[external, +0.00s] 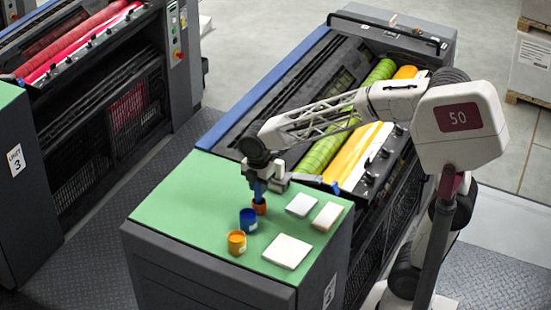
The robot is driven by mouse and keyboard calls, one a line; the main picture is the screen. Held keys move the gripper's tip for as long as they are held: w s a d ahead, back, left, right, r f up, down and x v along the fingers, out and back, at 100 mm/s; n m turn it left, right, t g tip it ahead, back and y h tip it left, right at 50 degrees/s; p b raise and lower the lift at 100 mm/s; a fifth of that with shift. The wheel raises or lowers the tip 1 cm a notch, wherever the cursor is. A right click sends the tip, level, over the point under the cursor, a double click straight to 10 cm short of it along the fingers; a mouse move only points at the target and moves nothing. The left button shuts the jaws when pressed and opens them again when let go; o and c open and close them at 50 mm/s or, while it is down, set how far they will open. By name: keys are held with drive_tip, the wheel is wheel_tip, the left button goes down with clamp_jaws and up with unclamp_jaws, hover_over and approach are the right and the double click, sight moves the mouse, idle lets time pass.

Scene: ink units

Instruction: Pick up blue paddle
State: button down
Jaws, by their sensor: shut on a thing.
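The blue paddle (258,192) is upright below my gripper (258,182), which is shut on it. Its lower end is at the mouth of a small orange-red cup (260,208); whether the tip is inside the cup or just behind its rim is hard to tell. My gripper points down at the back middle of the green tabletop (190,195). The paddle's upper part is hidden by the jaws.
A blue cup (248,222) and a yellow-orange cup (236,243) stand in front of the orange-red one. White pads (287,251) lie to the right. The press rollers (355,150) rise behind. The green top's left side is clear.

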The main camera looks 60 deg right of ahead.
drive_tip(key=shift+r, duration=4.8)
drive_tip(key=shift+a, duration=0.1)
drive_tip(key=a+r, duration=0.1)
drive_tip(key=a, duration=0.7)
drive_tip(key=shift+s+a+r, duration=0.15)
drive_tip(key=shift+s+r, duration=0.15)
drive_tip(key=shift+s, duration=0.15)
drive_tip(key=shift+f, duration=0.2)
wheel_tip(320, 180, down, 9)
drive_tip(key=shift+r, duration=0.15)
wheel_tip(320, 180, up, 8)
drive_tip(key=shift+f, duration=0.2)
idle(0.5)
